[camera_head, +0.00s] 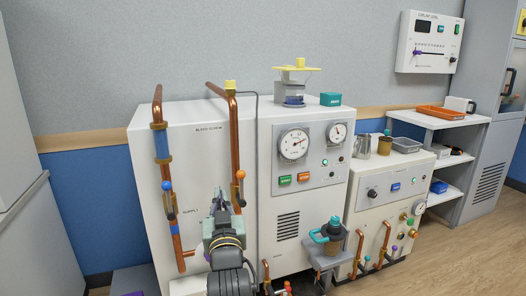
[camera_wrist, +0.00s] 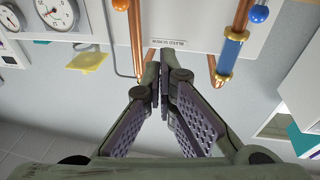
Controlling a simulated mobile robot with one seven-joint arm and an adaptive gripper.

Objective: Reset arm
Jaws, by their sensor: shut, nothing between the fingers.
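My gripper (camera_head: 218,204) is in front of the large white cabinet (camera_head: 190,150) in the head view, between its two copper pipes. The arm comes up from the bottom edge. In the wrist view, the two fingers of my gripper (camera_wrist: 161,68) meet at the tips with nothing between them. The left copper pipe (camera_head: 158,105) has a blue band and a blue ball. The right copper pipe (camera_head: 234,130) has an orange ball and a yellow cap. I cannot tell whether the gripper touches the cabinet.
Gauges (camera_head: 294,145) and coloured buttons are on the cabinet's right front. A stand with a teal-lidded vessel (camera_head: 333,228) is low at the right. A smaller white unit (camera_head: 385,190) with short copper pipes stands beside it. Open floor (camera_head: 480,250) lies at the far right.

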